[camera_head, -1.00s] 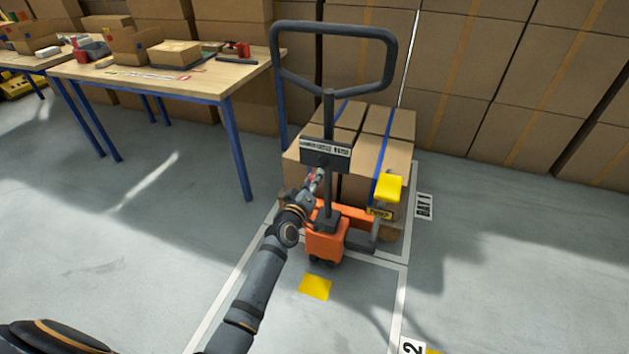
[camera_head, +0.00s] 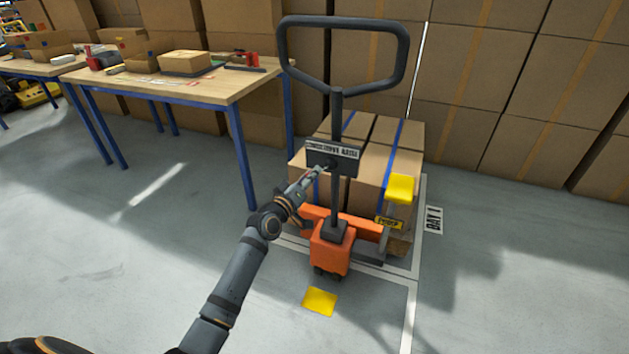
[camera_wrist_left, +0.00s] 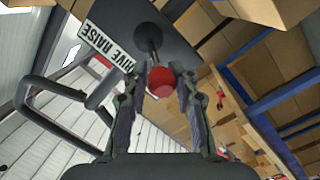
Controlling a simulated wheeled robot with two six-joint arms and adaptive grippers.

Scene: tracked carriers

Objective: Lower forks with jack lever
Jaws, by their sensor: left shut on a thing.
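The orange pallet jack (camera_head: 331,248) stands upright with its dark loop handle (camera_head: 284,50) raised. A dark panel with a white label (camera_head: 333,150) sits on the handle shaft; part of the label reads "RAISE". The jack lever comes out of this panel and ends in a red knob (camera_wrist_left: 162,81), seen in the left wrist view. My left gripper (camera_head: 322,173) is at the panel's lower edge. In the wrist view its fingers (camera_wrist_left: 164,90) are on either side of the red knob, shut on it. The forks are mostly hidden under the load. My right gripper is out of view.
Strapped cartons (camera_head: 368,178) stand behind the jack. A yellow block on a post (camera_head: 400,188) is right of the jack. A workbench (camera_head: 185,82) with blue legs stands to the left, and stacked cartons (camera_head: 490,90) line the wall. A yellow floor patch (camera_head: 320,301) lies in front.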

